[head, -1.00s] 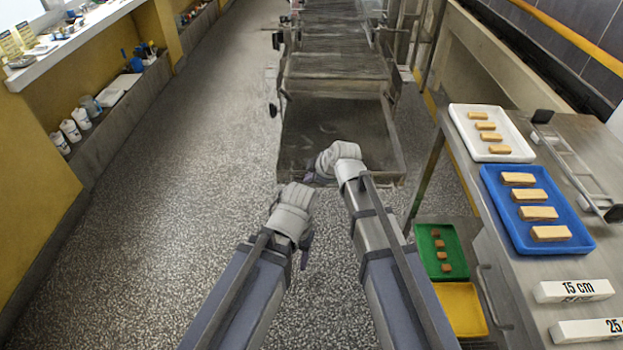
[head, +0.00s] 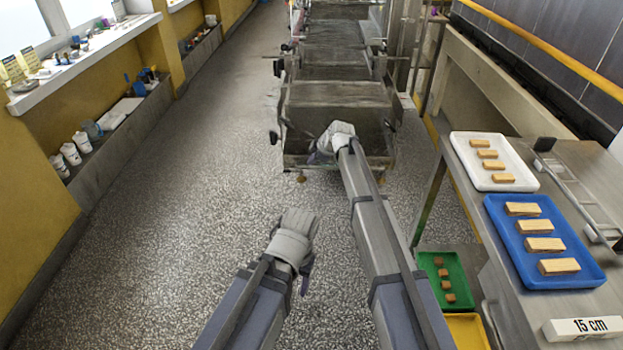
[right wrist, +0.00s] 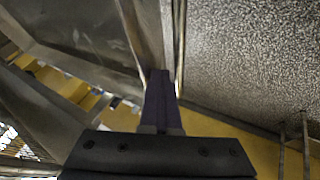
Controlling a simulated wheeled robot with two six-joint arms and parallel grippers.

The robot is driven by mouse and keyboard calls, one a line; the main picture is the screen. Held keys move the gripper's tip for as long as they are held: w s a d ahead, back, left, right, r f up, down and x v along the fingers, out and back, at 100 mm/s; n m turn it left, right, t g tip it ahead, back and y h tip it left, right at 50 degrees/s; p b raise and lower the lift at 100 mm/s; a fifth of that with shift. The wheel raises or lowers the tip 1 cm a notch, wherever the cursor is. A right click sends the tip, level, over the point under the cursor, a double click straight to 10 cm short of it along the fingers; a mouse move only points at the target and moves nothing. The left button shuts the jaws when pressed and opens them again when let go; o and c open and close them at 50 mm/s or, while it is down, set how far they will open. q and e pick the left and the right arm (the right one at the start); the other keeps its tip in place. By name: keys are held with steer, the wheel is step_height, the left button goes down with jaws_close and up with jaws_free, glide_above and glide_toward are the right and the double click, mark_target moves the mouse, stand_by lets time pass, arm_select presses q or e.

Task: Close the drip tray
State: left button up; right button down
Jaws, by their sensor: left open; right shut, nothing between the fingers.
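The drip tray (head: 372,162) is a shallow grey metal tray at the near end of the machine. It is partly out, with its near part showing past the frame. My right gripper (head: 314,157) is shut and empty at the tray's near edge; whether it touches cannot be told. In the right wrist view the shut fingers (right wrist: 161,90) lie beside the tray's metal rim, with the tray floor (right wrist: 85,25) at upper left. My left gripper (head: 306,268) is open and empty over the floor, nearer to me and apart from the tray.
A steel table at right holds a white tray (head: 460,172), a blue tray (head: 505,248) and a 15 cm sign (head: 585,328). A green tray (head: 432,270) with brown pieces sits low beside it. The speckled floor (head: 180,240) on the left is clear.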

steer(key=w, duration=0.9)
steer(key=shift+w, duration=0.5)
steer(key=shift+w+r, duration=0.1)
arm_select(q)
steer(key=shift+r, duration=0.1)
